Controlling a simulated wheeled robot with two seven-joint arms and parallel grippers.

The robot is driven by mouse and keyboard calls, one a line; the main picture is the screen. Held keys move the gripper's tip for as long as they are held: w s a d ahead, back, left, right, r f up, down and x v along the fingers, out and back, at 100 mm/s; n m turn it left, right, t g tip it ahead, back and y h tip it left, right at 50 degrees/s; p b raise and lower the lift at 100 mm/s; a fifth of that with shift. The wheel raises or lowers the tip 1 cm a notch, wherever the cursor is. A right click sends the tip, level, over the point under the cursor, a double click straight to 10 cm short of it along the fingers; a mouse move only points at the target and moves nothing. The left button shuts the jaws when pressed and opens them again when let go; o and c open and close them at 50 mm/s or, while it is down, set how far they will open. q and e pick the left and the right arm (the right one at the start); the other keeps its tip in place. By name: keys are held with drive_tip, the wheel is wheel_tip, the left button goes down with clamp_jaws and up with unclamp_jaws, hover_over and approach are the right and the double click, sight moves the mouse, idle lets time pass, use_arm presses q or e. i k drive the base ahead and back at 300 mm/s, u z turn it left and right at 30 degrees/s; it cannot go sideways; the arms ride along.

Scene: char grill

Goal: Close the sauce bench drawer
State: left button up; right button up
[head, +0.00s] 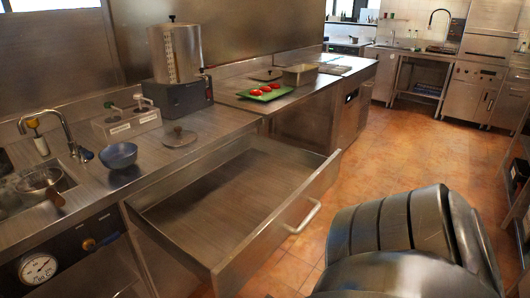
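The sauce bench drawer (274,238) is pulled far out from under the steel counter in the middle of the head view. It is empty inside, and its bare floor shows. Its front panel faces right toward the open floor, with a bar handle (303,217) on the outside. A dark, ribbed part of my own arm fills the lower right, apart in the picture from the handle. Neither of my grippers shows in the head view.
The counter (215,125) holds a blue bowl (118,155), a sauce pump holder (127,124), a lid (178,138), a large pot (176,53) and a green tray (265,92) with red items. Tiled floor (400,150) beyond the drawer is clear. Shelving stands at the right edge.

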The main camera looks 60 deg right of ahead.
sight(222, 216)
drive_tip(key=u, duration=0.7)
drive_tip(key=i, duration=0.75)
drive_tip(key=z, duration=5.35)
drive_tip(key=i, duration=1.35)
drive_tip(key=u, duration=3.8)
drive_tip(key=i, duration=0.5)
drive_tip(key=z, duration=0.1)
